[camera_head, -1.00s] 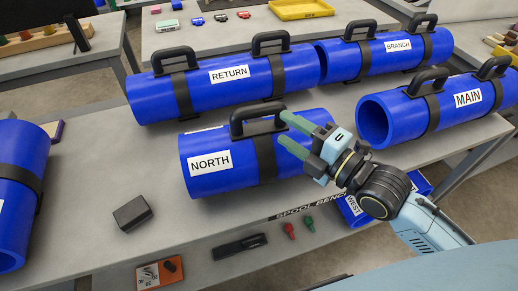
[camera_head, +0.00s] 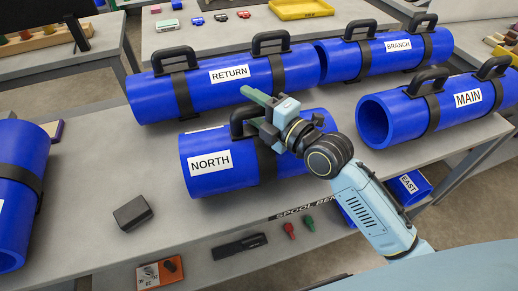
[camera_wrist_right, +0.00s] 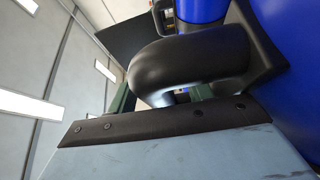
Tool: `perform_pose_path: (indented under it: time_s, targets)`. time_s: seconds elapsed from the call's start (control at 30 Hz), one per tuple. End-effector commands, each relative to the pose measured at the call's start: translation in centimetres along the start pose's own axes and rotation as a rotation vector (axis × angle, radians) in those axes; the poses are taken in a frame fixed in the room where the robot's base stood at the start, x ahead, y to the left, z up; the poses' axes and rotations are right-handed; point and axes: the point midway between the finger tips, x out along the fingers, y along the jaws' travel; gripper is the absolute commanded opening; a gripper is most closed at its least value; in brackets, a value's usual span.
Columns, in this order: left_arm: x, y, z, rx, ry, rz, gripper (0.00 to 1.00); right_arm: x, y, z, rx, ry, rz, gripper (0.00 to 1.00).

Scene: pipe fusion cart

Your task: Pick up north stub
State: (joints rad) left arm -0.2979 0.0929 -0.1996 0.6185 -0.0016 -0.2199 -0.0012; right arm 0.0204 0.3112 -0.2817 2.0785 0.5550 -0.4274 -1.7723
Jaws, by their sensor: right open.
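The north stub (camera_head: 208,170) is a short blue pipe with a white NORTH label, lying on the grey bench. A dark band and a black loop handle (camera_head: 236,122) are on it. My right gripper (camera_head: 252,108) is open at the handle, with its green fingers reaching past it. In the right wrist view the black handle (camera_wrist_right: 190,58) fills the space between the fingers, which are mostly hidden behind it. Whether they touch it I cannot tell. My left gripper is not in view.
The RETURN pipe (camera_head: 225,92) lies just behind, with the BRANCH pipe (camera_head: 390,60) beyond. The MAIN pipe (camera_head: 455,112) lies to the right. A black block (camera_head: 132,213) sits front left. EAST-labelled blue pipe (camera_head: 410,187) is low at right.

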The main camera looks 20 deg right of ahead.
Motion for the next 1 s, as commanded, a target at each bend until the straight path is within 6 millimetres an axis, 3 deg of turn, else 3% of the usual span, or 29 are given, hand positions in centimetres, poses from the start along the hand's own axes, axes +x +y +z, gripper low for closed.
perform_pose_path:
  time_s: [0.13,0.5,1.0]
  targets:
    - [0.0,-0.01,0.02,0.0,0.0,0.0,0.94,-0.03,0.0,-0.01,0.0,0.0,0.0,0.48]
    - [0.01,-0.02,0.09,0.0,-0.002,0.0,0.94,-0.06,0.0,0.0,0.0,0.0,0.0,0.0]
    - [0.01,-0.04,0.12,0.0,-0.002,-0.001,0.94,-0.07,-0.03,0.0,0.001,0.0,-0.001,0.0]
